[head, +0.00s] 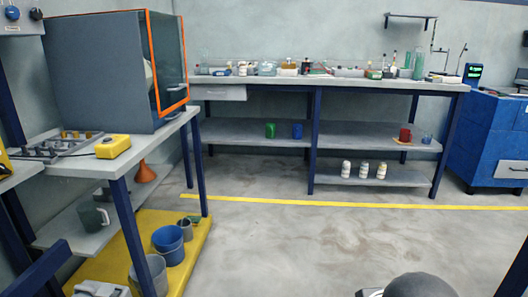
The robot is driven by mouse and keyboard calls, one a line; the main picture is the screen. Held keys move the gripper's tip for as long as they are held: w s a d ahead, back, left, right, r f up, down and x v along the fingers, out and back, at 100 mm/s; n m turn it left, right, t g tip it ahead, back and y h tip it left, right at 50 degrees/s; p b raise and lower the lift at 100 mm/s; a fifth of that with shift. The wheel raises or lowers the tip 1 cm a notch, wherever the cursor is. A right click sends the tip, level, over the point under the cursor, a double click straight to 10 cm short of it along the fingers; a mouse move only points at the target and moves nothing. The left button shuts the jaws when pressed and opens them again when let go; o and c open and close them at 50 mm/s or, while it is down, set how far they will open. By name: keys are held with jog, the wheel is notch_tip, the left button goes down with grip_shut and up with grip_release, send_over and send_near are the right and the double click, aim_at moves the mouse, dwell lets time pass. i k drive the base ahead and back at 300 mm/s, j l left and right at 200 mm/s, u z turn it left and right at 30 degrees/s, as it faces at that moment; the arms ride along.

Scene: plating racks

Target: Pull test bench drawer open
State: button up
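A long bench (335,80) with a grey top and dark blue legs stands along the back wall. A light grey drawer (219,93) hangs under the left end of its top. Its front looks roughly in line with the bench edge, so it seems shut; it is too small to be sure. My gripper's fingers are not in view. Only a dark rounded part and a small light part, probably of my own arm, show at the bottom edge, far from the drawer.
A left-hand table (160,140) carries a large grey box with an orange-framed opening. Buckets stand on a yellow platform (205,226) beneath it. A blue cabinet (480,135) stands at the right. The concrete floor (300,240) between is clear, with a yellow line across it.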

aim_at(236, 91)
jog(key=i+u, duration=0.1)
jog(key=i, duration=0.45)
jog(key=i+l, duration=0.15)
jog(key=i, duration=0.35)
jog(key=i+l+u, duration=0.15)
jog(key=i, duration=0.4)
jog(key=i+l, duration=0.1)
jog(key=i, duration=0.45)
jog(key=j+u, duration=0.05)
